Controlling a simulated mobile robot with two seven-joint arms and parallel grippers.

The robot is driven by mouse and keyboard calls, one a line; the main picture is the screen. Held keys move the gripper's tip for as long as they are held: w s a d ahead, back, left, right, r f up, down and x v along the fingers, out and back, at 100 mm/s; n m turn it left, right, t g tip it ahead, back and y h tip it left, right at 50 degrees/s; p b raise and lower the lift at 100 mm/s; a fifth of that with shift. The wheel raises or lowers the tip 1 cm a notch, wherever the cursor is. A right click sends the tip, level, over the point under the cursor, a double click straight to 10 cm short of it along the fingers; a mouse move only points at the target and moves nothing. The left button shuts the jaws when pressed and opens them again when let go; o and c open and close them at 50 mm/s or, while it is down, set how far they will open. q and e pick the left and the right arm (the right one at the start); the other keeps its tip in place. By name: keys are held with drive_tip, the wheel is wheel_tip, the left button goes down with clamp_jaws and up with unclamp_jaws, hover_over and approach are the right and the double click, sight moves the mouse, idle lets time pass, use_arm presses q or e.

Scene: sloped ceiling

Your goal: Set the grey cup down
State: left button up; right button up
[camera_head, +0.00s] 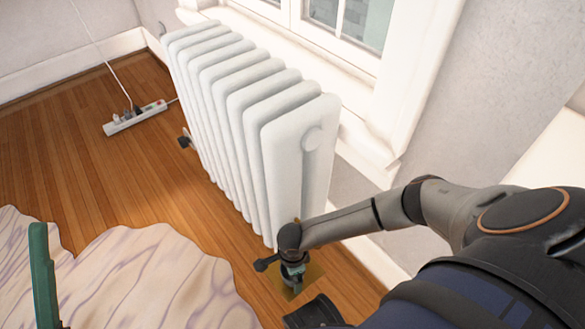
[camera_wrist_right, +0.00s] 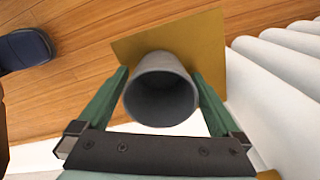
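The grey cup (camera_wrist_right: 160,90) shows in the right wrist view with its open mouth facing the camera. My right gripper (camera_wrist_right: 161,78) has its green fingers against both sides of it. Behind the cup lies a flat gold-brown square (camera_wrist_right: 135,45) on the floor; I cannot tell whether the cup touches it. In the head view my right gripper (camera_head: 292,272) is low beside the radiator's near end, over the gold-brown square (camera_head: 313,272); the cup is not clearly visible there. One green finger of my left gripper (camera_head: 42,275) shows at the left edge, its opening unclear.
A white radiator (camera_head: 250,110) stands close beside the right gripper, under a window (camera_head: 350,25). A pale marbled surface (camera_head: 150,285) fills the lower left. A power strip (camera_head: 135,117) with plugs and cords lies on the wooden floor (camera_head: 110,180). Open floor lies left of the radiator.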

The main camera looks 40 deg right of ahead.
drive_tip(key=shift+r, duration=0.1)
wheel_tip(320, 180, up, 12)
drive_tip(key=p, duration=0.6)
drive_tip(key=shift+p, duration=0.3)
drive_tip(key=shift+s, duration=0.1)
